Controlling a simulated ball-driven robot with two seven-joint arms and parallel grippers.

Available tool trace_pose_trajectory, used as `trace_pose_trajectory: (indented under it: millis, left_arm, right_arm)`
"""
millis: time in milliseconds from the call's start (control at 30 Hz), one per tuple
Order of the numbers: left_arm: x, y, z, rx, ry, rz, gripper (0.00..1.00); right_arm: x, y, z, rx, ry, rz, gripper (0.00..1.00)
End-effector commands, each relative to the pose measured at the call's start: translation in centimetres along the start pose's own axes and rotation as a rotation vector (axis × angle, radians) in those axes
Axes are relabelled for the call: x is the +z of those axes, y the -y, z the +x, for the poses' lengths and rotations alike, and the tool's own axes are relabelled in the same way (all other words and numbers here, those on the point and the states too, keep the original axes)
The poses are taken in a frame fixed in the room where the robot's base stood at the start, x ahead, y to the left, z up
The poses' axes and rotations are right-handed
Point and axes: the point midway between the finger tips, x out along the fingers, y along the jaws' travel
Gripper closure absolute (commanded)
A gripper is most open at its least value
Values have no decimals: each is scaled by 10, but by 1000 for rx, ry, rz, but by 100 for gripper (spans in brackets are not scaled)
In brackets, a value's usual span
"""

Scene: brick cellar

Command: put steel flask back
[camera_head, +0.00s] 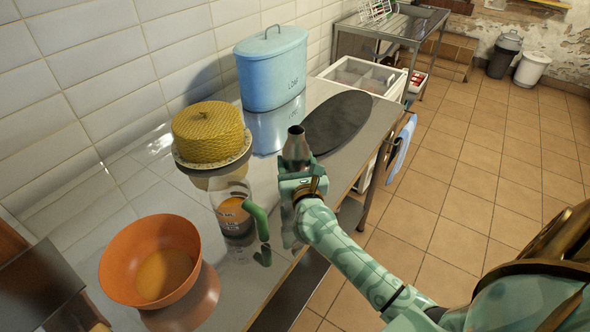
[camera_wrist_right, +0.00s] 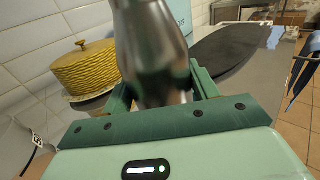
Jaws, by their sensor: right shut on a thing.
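The steel flask (camera_head: 295,150) is a grey metal bottle with a narrow neck, held upright above the steel counter (camera_head: 262,190). My right gripper (camera_head: 303,183) is shut on it. In the right wrist view the flask (camera_wrist_right: 152,50) stands between the two green fingers of my right gripper (camera_wrist_right: 160,95), its top cut off by the frame edge. The flask's lower part is hidden by the gripper in the head view. My left gripper is not in view.
A glass jug with a green handle (camera_head: 258,225) stands close left of my gripper. An orange bowl (camera_head: 150,262), a yellow cake cover (camera_head: 208,132), a blue loaf bin (camera_head: 272,68) and a dark oval board (camera_head: 337,122) are on the counter. A white crate (camera_head: 365,75) stands beyond.

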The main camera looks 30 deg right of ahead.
Motion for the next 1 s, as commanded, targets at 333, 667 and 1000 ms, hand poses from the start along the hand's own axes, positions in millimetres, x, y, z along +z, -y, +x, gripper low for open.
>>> trace_pose_trajectory:
  millis: [333, 667, 1000]
  left_arm:
    - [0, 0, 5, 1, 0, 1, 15]
    - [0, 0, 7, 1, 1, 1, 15]
    - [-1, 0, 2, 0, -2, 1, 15]
  right_arm:
    - [-7, 0, 0, 0, 3, 1, 72]
    - [-10, 0, 0, 0, 2, 1, 19]
    - [-8, 0, -19, 1, -2, 2, 19]
